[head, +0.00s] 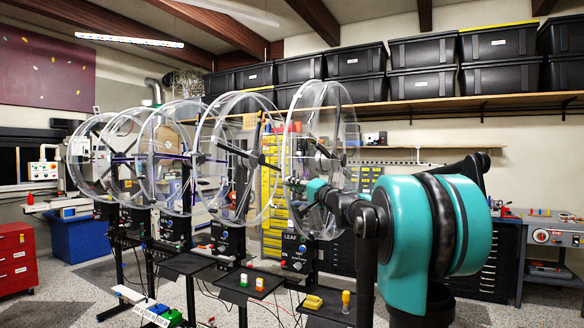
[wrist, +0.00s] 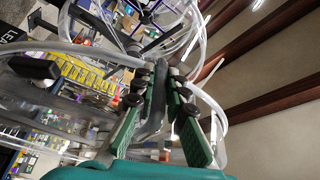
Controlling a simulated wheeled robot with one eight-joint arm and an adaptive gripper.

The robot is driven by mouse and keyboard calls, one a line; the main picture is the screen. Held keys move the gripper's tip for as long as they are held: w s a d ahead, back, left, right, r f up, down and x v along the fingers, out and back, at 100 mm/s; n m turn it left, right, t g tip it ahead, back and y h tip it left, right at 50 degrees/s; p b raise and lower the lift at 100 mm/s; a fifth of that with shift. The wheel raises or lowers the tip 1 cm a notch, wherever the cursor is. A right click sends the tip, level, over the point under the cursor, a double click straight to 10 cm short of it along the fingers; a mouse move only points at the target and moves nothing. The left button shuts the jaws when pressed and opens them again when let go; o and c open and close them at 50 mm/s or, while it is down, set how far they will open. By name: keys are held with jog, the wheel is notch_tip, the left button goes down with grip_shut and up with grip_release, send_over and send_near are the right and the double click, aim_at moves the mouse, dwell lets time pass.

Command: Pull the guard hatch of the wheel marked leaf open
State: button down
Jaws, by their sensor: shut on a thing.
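The wheel marked leaf (head: 290,130) is the nearest clear acrylic wheel in the head view, with a "LEAF" label on the black box (head: 290,252) below it. My gripper (head: 306,190) reaches in from the right at the wheel's lower part. In the wrist view my gripper (wrist: 160,84) has its green fingers on both sides of a grey curved handle (wrist: 153,112) and is shut on it. The handle appears to belong to the guard hatch. The clear hatch is hard to tell from the wheel, so its opening angle cannot be told.
Several more clear wheels (head: 239,105) stand in a row to the left on black stands. Small shelves (head: 185,264) with coloured blocks stick out below them. A workbench (head: 549,225) stands at the right, and a red cabinet (head: 17,262) at the far left.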

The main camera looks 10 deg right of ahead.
jog(key=w+d+f+n+y, duration=0.2)
jog(key=w+d+f+n, duration=0.1)
jog(key=f, duration=0.6)
jog(key=w+d+f+n+g+y, duration=0.1)
jog(key=w+d+f+n, duration=0.3)
jog(key=w+f, duration=0.3)
jog(key=w+d+f+n+y, duration=0.2)
jog(key=w+d+f+n, duration=0.2)
jog(key=f, duration=0.8)
jog(key=shift+w+d+f+n+y, duration=0.25)
jog(key=shift+w+f+n+y, duration=0.1)
jog(key=shift+w+n, duration=0.45)
jog(key=shift+w, duration=0.1)
jog(key=c, duration=1.6)
grip_release()
jog(key=shift+o, duration=0.2)
jog(key=shift+d, duration=0.1)
jog(key=v, duration=1.2)
jog(key=shift+r, duration=0.15)
